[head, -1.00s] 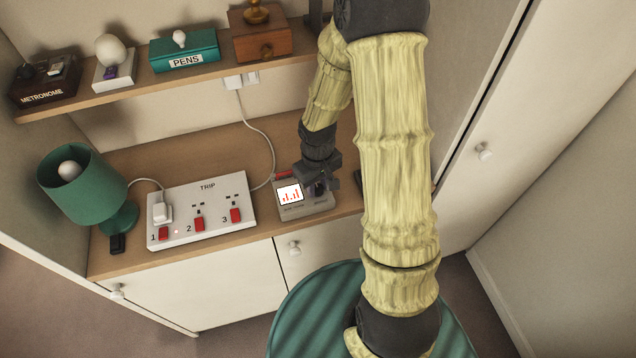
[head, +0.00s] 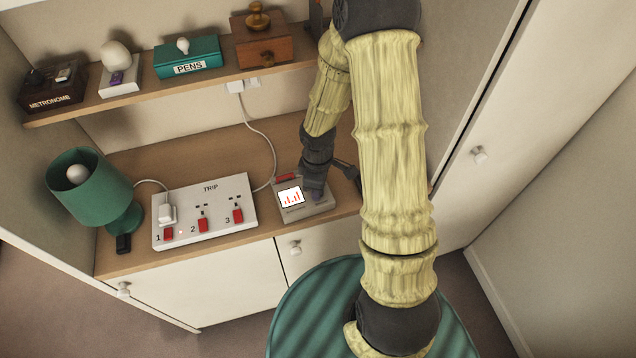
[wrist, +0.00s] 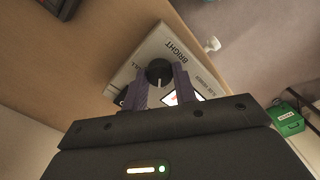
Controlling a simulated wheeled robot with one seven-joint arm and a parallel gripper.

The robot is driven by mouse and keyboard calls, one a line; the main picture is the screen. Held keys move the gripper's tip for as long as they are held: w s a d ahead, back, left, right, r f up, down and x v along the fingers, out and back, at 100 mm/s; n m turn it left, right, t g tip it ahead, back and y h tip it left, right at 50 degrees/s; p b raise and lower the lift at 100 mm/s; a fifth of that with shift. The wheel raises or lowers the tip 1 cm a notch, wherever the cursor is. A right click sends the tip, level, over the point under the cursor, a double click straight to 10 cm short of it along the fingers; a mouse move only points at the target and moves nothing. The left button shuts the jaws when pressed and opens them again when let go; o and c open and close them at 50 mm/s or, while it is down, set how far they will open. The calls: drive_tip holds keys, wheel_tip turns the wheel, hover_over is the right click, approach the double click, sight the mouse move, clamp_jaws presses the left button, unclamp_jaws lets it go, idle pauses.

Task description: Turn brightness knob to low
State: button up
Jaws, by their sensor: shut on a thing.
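The grey device (head: 306,212) with a lit screen (head: 291,197) of red bars stands on the lower shelf in the head view. Its top also shows in the wrist view (wrist: 152,50), printed "BRIGHT". The brightness knob (wrist: 158,70) is round and black with a pale pointer line, which points toward the bottom of the wrist picture. My gripper (wrist: 161,80) has its two purplish fingers on either side of the knob and is shut on it. In the head view my gripper (head: 318,194) is over the device's right part, and the knob is hidden.
A white TRIP power strip (head: 204,210) with red switches stands left of the device. A green lamp (head: 92,190) is farther left. A cable (head: 268,140) runs up behind. The upper shelf (head: 140,92) holds several objects, including a PENS box (head: 188,58).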

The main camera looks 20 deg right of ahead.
drive_tip(key=shift+n, duration=0.8)
drive_tip(key=o, duration=1)
wheel_tip(320, 180, up, 17)
drive_tip(key=shift+r+p, duration=0.2)
drive_tip(key=shift+p, duration=0.8)
